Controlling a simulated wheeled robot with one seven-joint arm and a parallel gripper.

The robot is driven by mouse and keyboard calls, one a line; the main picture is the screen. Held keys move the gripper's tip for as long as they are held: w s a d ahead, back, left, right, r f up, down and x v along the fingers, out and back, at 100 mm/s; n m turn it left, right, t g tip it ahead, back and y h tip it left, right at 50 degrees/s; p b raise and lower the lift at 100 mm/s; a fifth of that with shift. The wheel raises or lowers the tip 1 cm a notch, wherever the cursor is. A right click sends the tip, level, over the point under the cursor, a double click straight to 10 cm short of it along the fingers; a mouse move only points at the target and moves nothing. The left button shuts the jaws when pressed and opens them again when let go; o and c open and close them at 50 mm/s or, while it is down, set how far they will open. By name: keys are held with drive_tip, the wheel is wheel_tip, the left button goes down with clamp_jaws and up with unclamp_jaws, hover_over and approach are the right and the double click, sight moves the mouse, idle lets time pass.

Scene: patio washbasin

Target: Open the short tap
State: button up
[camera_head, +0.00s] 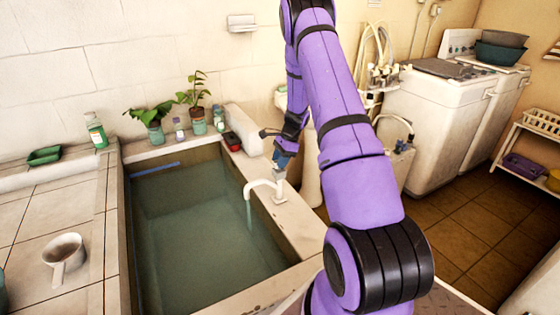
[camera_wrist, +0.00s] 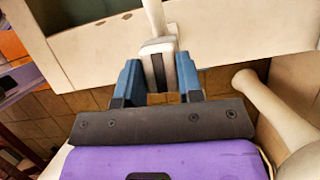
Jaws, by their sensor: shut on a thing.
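The short white tap (camera_head: 279,190) stands on the right rim of the basin (camera_head: 308,232). Its curved spout reaches left over the basin, and a thin pale stream seems to fall from the spout into the water. My gripper (camera_head: 283,158) is at the top of the tap, pointing down. In the wrist view, the blue fingers of my gripper (camera_wrist: 157,72) are on both sides of the tap's white and dark grey handle (camera_wrist: 158,62) and shut on it. The spout (camera_wrist: 154,17) extends away beyond the handle. My fingers partly hide the tap top in the head view.
Potted plants (camera_head: 151,125), small bottles and a red object (camera_head: 232,140) stand on the back rim. A white ladle (camera_head: 64,254) lies on the left tiled counter. White washing machines (camera_head: 435,125) stand right of my arm. The space over the basin is clear.

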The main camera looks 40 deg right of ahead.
drive_tip(key=shift+n, duration=0.3)
idle(0.4)
drive_tip(key=o, duration=0.9)
drive_tip(key=shift+o, duration=0.2)
drive_tip(key=v, duration=1)
drive_tip(key=shift+d+r, duration=0.2)
drive_tip(key=shift+r, duration=0.15)
